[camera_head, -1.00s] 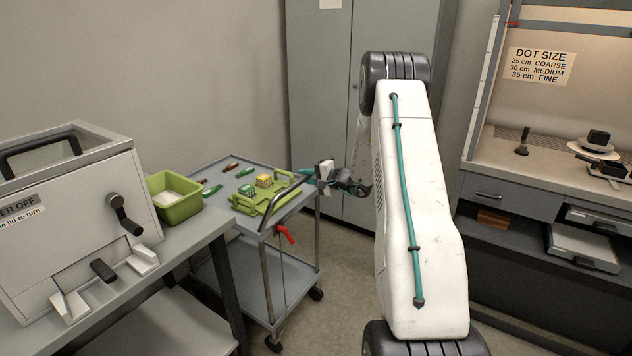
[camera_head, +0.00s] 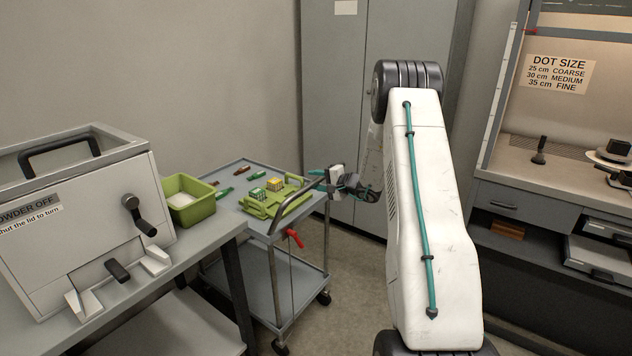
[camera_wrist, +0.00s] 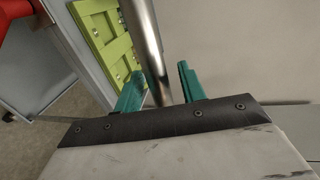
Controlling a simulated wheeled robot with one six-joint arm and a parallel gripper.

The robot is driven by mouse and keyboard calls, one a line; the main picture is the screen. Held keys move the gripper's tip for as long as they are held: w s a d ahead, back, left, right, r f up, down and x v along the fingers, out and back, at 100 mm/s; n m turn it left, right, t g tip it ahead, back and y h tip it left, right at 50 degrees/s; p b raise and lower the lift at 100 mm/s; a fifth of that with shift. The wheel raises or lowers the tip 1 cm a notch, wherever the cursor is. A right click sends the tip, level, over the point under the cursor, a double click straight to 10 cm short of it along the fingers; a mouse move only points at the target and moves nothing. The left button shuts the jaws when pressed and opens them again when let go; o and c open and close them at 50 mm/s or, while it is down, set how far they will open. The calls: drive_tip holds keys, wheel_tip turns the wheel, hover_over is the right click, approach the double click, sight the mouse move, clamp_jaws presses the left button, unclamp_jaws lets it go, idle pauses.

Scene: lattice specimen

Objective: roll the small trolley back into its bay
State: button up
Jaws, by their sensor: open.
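The small trolley (camera_head: 300,290) is a grey two-shelf cart on castors, standing between the bench and the tall cabinet. Its bent metal handle (camera_head: 279,212) rises at the near side of the top shelf, with a red lever (camera_head: 294,238) below. My gripper (camera_head: 323,180) is at the upper right end of the handle. In the wrist view, the handle bar (camera_wrist: 143,38) runs between the teal fingers of my gripper (camera_wrist: 160,78). The fingers are open, one on each side of the bar; contact is not clear. I cannot make out a marked bay.
A green frame with small blocks (camera_head: 272,198) and several loose tools lie on the trolley. Left is a bench with a powder machine (camera_head: 90,220) and a green bin (camera_head: 190,205). A grey cabinet (camera_head: 410,50) stands behind, and a workstation (camera_head: 545,175) at right. Some floor is clear.

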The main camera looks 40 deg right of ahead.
drive_tip(key=v, duration=0.7)
drive_tip(key=shift+s, duration=0.25)
idle(0.9)
